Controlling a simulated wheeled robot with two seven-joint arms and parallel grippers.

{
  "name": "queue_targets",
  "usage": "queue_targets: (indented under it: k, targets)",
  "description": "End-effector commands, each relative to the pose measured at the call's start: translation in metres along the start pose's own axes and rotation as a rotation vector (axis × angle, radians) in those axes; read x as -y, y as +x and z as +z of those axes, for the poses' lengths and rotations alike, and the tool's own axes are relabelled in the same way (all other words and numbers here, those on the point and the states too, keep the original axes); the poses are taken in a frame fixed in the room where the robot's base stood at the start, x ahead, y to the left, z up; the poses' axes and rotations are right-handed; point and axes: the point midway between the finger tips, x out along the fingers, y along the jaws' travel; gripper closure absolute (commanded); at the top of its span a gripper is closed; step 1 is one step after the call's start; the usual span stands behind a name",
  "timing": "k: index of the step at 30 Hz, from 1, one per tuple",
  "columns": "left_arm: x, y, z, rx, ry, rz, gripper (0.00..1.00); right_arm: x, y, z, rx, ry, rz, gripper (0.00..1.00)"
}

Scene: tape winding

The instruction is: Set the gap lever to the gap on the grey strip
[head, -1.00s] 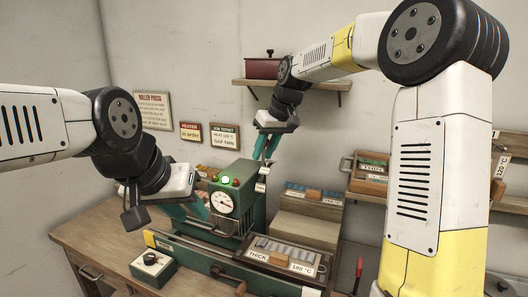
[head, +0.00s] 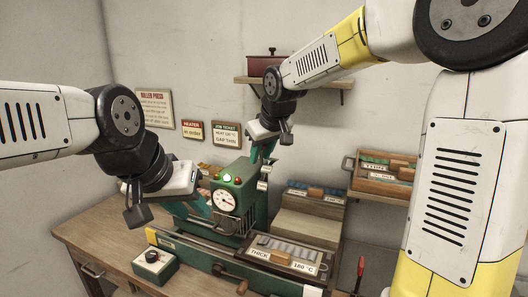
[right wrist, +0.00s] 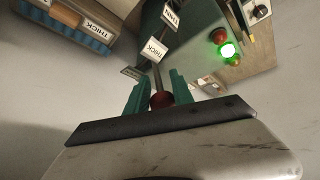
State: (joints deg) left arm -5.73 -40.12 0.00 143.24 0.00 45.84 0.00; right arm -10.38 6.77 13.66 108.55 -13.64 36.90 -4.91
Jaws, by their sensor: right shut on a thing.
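The green roller press (head: 245,200) stands on the bench with a dial and a lit green lamp. My right gripper (head: 263,160) is at its upper right side. In the right wrist view its teal fingers (right wrist: 160,98) are shut on the dark red knob (right wrist: 161,100) of the gap lever. The lever's rod runs up towards a THICK plate (right wrist: 155,49); a THIN plate (right wrist: 171,16) is farther up. Grey strips (head: 290,247) lie in a tray labelled THICK and 180 °C. My left gripper (head: 195,212) is at the press's left side; its fingertips are partly hidden.
A control box with a black knob (head: 152,257) stands at the front left. Wooden trays (head: 385,175) stand at the right. A shelf with a red pot (head: 262,69) hangs above. A job ticket (head: 226,136) is on the wall.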

Motion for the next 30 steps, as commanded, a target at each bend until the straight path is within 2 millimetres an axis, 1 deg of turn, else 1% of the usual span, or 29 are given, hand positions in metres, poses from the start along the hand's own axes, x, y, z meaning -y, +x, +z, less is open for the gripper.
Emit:
queue_targets:
  k: [1, 3, 13, 30]
  targets:
    - [0.0, 0.0, 0.0, 0.0, 0.0, 0.0, 0.68, 0.006, -0.001, 0.004, 0.005, -0.002, -0.004, 1.0]
    - [0.0, 0.0, 0.0, 0.0, 0.0, 0.0, 0.68, 0.01, -0.001, 0.007, 0.005, -0.003, -0.004, 1.0]
    - [0.0, 0.0, 0.0, 0.0, 0.0, 0.0, 0.68, 0.025, 0.0, 0.018, 0.009, -0.001, -0.008, 1.0]
    - [0.0, 0.0, 0.0, 0.0, 0.0, 0.0, 0.68, 0.031, 0.002, 0.021, 0.018, -0.003, -0.015, 1.0]
